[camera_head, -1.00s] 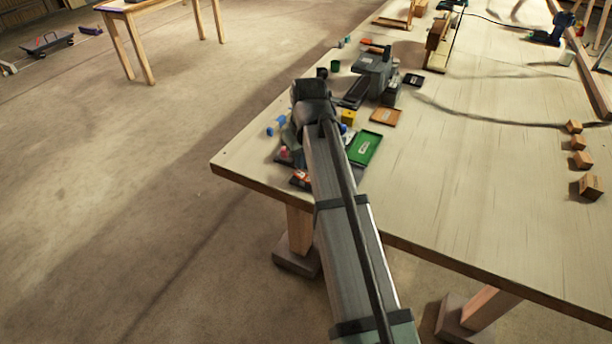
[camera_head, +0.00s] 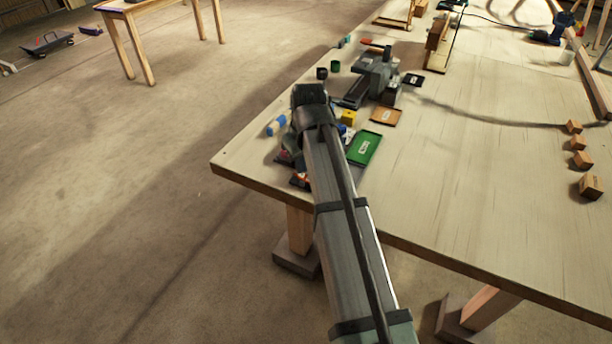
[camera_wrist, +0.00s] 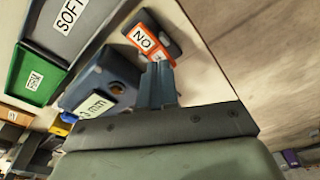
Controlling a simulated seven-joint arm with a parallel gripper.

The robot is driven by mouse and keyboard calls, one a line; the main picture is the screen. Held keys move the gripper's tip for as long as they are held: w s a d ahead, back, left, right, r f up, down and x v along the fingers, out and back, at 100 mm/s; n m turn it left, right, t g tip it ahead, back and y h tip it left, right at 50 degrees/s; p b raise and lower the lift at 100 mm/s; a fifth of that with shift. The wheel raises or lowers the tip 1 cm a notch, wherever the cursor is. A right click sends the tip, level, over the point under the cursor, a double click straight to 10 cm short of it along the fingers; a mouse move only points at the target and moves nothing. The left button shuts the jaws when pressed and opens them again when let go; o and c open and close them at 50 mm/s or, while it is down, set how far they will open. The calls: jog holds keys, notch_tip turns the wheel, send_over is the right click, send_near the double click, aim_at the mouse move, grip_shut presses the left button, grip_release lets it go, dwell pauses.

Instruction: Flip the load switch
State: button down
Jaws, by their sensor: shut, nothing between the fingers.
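My gripper (camera_wrist: 158,84) is shut and empty in the wrist view. Its tips are close to a dark block with an orange face marked "NO" (camera_wrist: 145,38); I cannot tell whether they touch. A dark blue box with a white "mm" label (camera_wrist: 103,96) lies left of the fingers. In the head view my arm hides the gripper tips and part of the bench corner. I cannot tell for certain which part is the load switch.
A green tray (camera_head: 364,147) and an orange-brown tray (camera_head: 386,116) lie right of my arm, with a yellow block (camera_head: 348,117) nearby. A grey "SOFT" tray (camera_wrist: 75,27) shows in the wrist view. Several wooden blocks lie at the right.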

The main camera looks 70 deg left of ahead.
jog(key=shift+f, duration=0.95)
dwell(0.7)
jog(key=shift+r, duration=3.5)
